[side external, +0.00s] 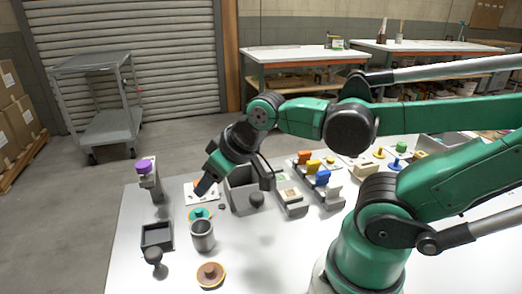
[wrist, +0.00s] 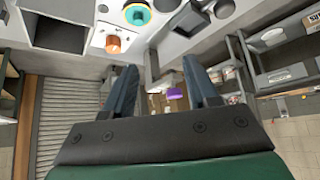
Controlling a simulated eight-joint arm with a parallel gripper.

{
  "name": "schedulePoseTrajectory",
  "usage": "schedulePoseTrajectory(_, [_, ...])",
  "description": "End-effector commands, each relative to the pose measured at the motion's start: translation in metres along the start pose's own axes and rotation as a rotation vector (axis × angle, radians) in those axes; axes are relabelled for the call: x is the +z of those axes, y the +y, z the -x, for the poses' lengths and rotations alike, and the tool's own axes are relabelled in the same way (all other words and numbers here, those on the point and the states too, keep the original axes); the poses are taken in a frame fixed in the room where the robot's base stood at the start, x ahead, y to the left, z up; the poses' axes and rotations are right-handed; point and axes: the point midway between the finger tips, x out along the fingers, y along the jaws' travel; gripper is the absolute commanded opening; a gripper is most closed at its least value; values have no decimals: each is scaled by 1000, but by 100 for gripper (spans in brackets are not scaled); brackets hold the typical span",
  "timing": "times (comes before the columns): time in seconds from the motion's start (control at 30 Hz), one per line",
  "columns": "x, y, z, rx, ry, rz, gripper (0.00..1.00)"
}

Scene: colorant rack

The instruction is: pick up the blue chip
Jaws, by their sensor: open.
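In the side external view, a small upright blue chip (side external: 322,177) stands in a row with orange, yellow and white pieces on the white table. My gripper (side external: 204,187) is well to the left of it, pointing down over the table's left part near the orange knob. In the wrist view my gripper (wrist: 165,92) shows two dark fingers spread apart with nothing held between them. The blue chip does not show in the wrist view.
A grey open bin (side external: 243,194) stands between my gripper and the chip row. A metal cup (side external: 202,236), a black tray (side external: 157,236) and a purple-topped stand (side external: 149,178) are nearby. A blue-based piece (side external: 396,166) stands farther right. The table's front left is partly clear.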

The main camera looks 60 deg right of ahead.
Motion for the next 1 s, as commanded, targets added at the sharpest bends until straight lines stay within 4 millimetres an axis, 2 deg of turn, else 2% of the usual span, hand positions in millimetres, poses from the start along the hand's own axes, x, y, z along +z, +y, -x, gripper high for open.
schedulePoseTrajectory(0.1, [0, 0, 0, 0, 0, 0, 53])
schedulePoseTrajectory(0.17, [0, 0, 0, 0, 0, 0, 61])
schedulePoseTrajectory(0.43, [0, 1, 0, 3, -2, 3, 61])
schedulePoseTrajectory(0.53, [0, 15, -2, 31, -29, 37, 61])
schedulePoseTrajectory(0.57, [0, 22, -2, 46, -47, 59, 61])
schedulePoseTrajectory(0.67, [5, 62, -4, 102, -143, 167, 61])
schedulePoseTrajectory(0.77, [21, 113, -3, 121, -286, 309, 61])
schedulePoseTrajectory(0.9, [59, 178, 7, 42, -471, 496, 61])
schedulePoseTrajectory(1.0, [91, 212, 17, -57, -549, 601, 61])
